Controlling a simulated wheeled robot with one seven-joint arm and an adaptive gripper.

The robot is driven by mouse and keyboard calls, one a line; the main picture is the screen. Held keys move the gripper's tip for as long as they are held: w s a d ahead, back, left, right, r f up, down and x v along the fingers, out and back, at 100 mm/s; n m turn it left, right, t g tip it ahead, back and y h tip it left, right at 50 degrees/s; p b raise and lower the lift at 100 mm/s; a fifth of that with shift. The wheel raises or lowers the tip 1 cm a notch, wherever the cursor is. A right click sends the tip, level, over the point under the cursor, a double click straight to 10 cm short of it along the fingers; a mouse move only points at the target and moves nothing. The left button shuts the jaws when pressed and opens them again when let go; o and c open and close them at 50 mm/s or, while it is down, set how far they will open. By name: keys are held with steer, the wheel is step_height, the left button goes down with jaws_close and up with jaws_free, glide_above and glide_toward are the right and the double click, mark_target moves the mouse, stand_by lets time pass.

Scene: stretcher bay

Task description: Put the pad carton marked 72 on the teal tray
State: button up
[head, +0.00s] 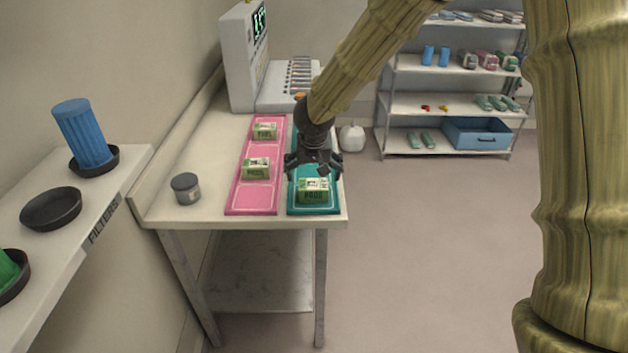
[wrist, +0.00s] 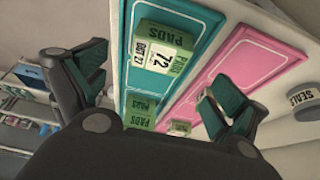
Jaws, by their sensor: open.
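The pad carton marked 72 (wrist: 160,55) is green and white and sits on the teal tray (wrist: 200,15), near one end. In the head view, a carton (head: 313,192) stands at the near end of the teal tray (head: 312,211), just in front of and below my gripper (head: 314,163); its number is too small to read there. My gripper is open, its fingers apart with nothing between them. In the wrist view my fingers (wrist: 150,78) show on both sides, clear of the carton. Another green pads carton (wrist: 141,105) shows lower down, partly hidden by my gripper.
The pink tray (head: 251,200) lies left of the teal one, with a carton (head: 257,169) midway and another (head: 264,131) farther back. Its near end is empty. A grey jar (head: 186,188) stands left. A white machine (head: 243,60) is at the back.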

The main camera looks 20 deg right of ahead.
steer(key=shift+v, duration=1.8)
steer(key=s+a+f+n+g+y, duration=0.1)
steer(key=s+a+f, duration=0.1)
steer(key=s+f, duration=0.65)
steer(key=s+a+f+g+y, duration=0.2)
steer(key=s+f, duration=0.3)
steer(key=f, duration=0.6)
steer(key=s+a+f+n+g+y, duration=0.1)
steer(key=s+a+f, duration=0.1)
steer(key=s+f, duration=0.65)
steer(key=s+d+f+h, duration=0.1)
steer(key=s+d+f, duration=0.2)
steer(key=s+f, duration=0.4)
steer(key=s+d+f+h, duration=0.1)
steer(key=s+d+f, duration=0.3)
steer(key=s, duration=1.1)
step_height(320, 180, down, 3)
steer(key=shift+d+f+n+h, duration=0.1)
steer(key=shift+d+n+h, duration=0.1)
steer(key=shift+n+h, duration=0.2)
